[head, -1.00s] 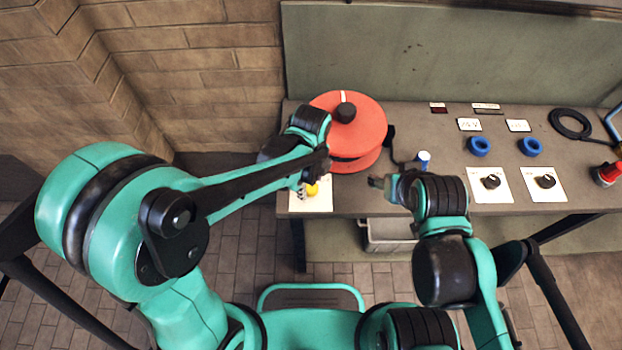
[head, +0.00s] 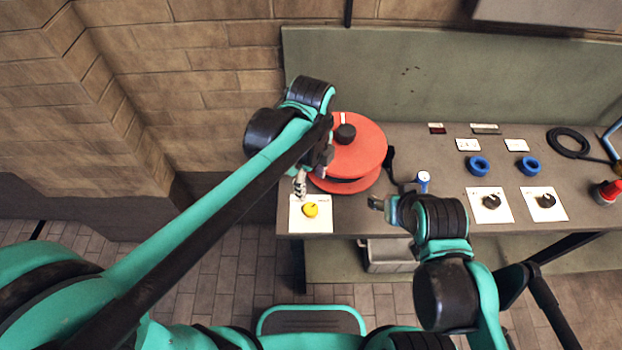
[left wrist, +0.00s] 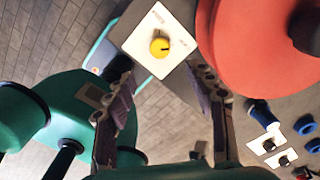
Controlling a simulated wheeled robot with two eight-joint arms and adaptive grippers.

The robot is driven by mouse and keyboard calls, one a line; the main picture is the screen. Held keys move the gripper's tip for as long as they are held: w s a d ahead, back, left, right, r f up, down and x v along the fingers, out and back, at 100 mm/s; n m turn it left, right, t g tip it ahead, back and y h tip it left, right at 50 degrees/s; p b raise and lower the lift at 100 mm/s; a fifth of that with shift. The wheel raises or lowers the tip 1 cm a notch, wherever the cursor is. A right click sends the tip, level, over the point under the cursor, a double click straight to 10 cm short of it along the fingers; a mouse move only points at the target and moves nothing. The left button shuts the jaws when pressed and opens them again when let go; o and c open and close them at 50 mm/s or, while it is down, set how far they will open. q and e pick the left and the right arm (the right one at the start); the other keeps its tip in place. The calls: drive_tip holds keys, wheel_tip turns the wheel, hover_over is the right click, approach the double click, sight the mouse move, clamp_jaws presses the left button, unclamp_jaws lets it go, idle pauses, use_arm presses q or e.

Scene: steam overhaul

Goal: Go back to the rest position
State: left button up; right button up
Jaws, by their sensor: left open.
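My left gripper (head: 300,187) is open and empty above the left end of the bench, just over a white card with a yellow knob (head: 311,210). In the left wrist view its two fingers (left wrist: 158,75) stand apart, with the yellow knob (left wrist: 159,46) showing beyond them and nothing between them. My right gripper (head: 379,204) is over the front edge of the bench, right of the red reel (head: 362,160). It is small and side-on, so its jaws cannot be read.
The grey bench (head: 440,150) also holds two blue rings (head: 478,166), black knobs on white cards (head: 491,201), a blue-and-white cylinder (head: 423,180) and a black cable coil (head: 567,143). A grey bin (head: 388,256) is below. Brick wall is at left; tiled floor is clear in front.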

idle(0.3)
use_arm(q)
drive_tip(key=s+a+n+t, duration=0.2)
drive_tip(key=a+n+t, duration=0.1)
drive_tip(key=a+n, duration=0.6)
drive_tip(key=s+a+n+t, duration=0.3)
drive_tip(key=a+n, duration=0.6)
drive_tip(key=n, duration=0.7)
drive_tip(key=shift+s+t, duration=0.3)
drive_tip(key=shift+t, duration=0.2)
drive_tip(key=shift+f, duration=0.1)
